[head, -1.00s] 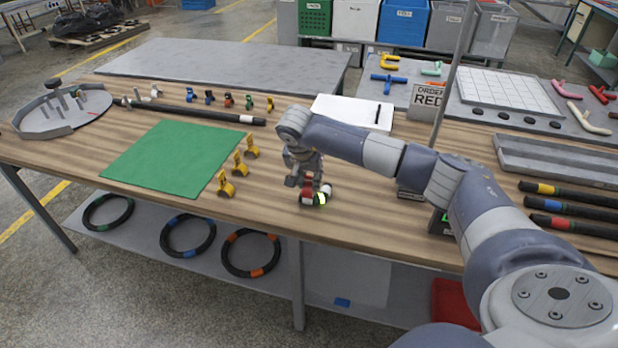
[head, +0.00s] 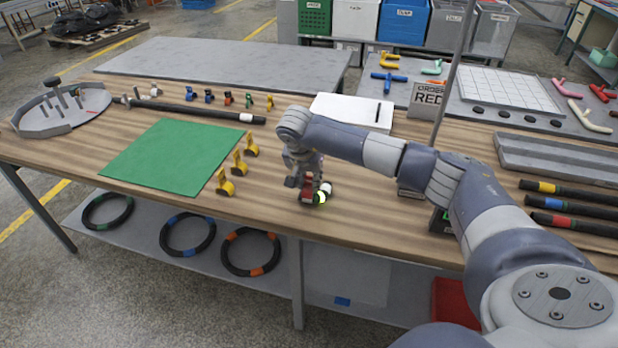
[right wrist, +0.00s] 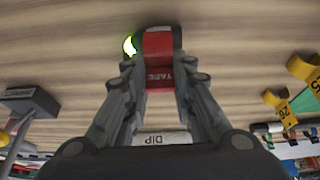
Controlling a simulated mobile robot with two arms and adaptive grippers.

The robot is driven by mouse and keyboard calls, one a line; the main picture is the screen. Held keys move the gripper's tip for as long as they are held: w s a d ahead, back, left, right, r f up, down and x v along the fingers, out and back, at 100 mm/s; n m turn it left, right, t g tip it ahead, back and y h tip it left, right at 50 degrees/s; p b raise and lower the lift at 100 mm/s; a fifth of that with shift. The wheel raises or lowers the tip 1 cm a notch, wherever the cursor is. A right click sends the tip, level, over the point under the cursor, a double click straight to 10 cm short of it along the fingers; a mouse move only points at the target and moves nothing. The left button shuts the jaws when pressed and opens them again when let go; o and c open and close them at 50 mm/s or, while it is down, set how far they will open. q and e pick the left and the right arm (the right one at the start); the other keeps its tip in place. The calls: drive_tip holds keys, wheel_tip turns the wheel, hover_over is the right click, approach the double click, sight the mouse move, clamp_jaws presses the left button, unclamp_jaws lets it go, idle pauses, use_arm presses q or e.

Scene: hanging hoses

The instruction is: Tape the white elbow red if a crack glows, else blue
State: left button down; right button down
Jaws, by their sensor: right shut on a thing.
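My right gripper (head: 307,188) is low over the front middle of the table. In the right wrist view the gripper (right wrist: 160,75) is shut on a red block marked TAPE (right wrist: 160,72). A bright yellow-green glowing spot (right wrist: 129,46) shows beside the red block; it also shows in the head view (head: 321,197). I cannot tell what it belongs to. A pale elbow (head: 588,118) lies on the grey board at the right; no glow shows on it. My left gripper is not in view.
A sign reading ORDER RED (head: 429,97) stands behind my right arm. A green mat (head: 175,157) lies left of the gripper, with several yellow tags (head: 238,165) at its right edge. Banded black hoses (head: 570,205) lie at the right.

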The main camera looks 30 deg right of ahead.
sight(308, 188)
drive_tip(key=shift+f+b, duration=0.45)
drive_tip(key=shift+f, duration=0.25)
drive_tip(key=shift+f+b, duration=0.35)
drive_tip(key=shift+f, duration=0.15)
drive_tip(key=shift+s+a+f+b, duration=0.15)
drive_tip(key=shift+s+f+b, duration=0.15)
drive_tip(key=shift+f, duration=0.2)
drive_tip(key=shift+s+a+f+b, duration=0.1)
drive_tip(key=shift+s+f+b, duration=0.1)
drive_tip(key=shift+f+b, duration=0.25)
idle(0.9)
drive_tip(key=c, duration=1.2)
unclamp_jaws()
drive_tip(key=shift+c, duration=0.2)
drive_tip(key=shift+w+d+f, duration=0.15)
drive_tip(key=shift+w+f, duration=0.1)
drive_tip(key=shift+w, duration=0.05)
drive_tip(key=shift+s+r, duration=0.1)
drive_tip(key=shift+r, duration=0.15)
drive_tip(key=v, duration=1.2)
drive_tip(key=shift+r, duration=0.25)
